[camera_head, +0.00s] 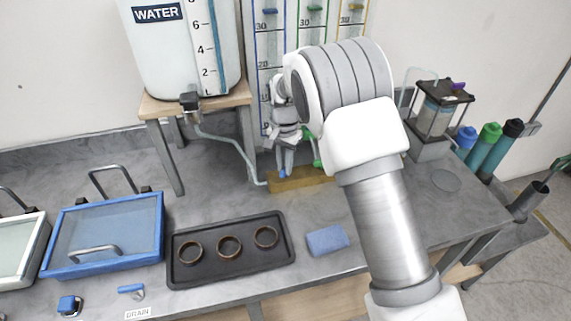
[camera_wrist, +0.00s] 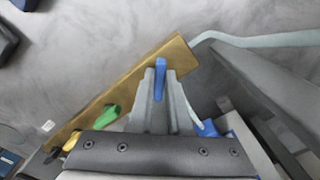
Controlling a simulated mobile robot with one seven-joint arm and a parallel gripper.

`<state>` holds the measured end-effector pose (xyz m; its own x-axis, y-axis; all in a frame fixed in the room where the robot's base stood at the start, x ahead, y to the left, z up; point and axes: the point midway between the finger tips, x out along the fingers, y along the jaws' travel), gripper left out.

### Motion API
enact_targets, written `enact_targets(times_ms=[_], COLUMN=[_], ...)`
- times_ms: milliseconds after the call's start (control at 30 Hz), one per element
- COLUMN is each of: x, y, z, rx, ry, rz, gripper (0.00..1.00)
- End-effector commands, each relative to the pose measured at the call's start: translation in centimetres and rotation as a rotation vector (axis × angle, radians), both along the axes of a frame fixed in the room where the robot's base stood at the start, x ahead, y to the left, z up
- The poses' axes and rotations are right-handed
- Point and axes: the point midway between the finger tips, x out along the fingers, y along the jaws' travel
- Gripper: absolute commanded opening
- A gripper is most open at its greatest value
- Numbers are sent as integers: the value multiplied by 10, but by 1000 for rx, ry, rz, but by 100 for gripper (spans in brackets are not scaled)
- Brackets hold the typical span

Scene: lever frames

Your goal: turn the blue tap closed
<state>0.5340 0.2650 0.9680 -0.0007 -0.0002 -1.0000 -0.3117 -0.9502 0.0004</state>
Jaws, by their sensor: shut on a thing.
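The blue tap's handle (camera_wrist: 160,66) stands between my two fingertips in the wrist view, at the end of a brass-coloured bar (camera_wrist: 183,58). My gripper (camera_wrist: 160,88) is shut on this handle.
A green tap handle (camera_wrist: 111,113) and a yellow one (camera_wrist: 71,141) sit along the bar, left of my fingers in the wrist view. A pale hose (camera_head: 228,143) runs from the water tank (camera_head: 180,50) to the bar. A wooden tank stand (camera_head: 165,160) is close on the left.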

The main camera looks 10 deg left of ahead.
Motion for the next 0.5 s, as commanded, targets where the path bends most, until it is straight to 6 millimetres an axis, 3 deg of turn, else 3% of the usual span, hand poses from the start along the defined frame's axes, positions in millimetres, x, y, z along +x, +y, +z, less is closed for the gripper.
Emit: enact_targets(times_ms=[500], x=[3], y=[3], z=[2], rx=[1], ry=[-4], rz=[-482], gripper=[0])
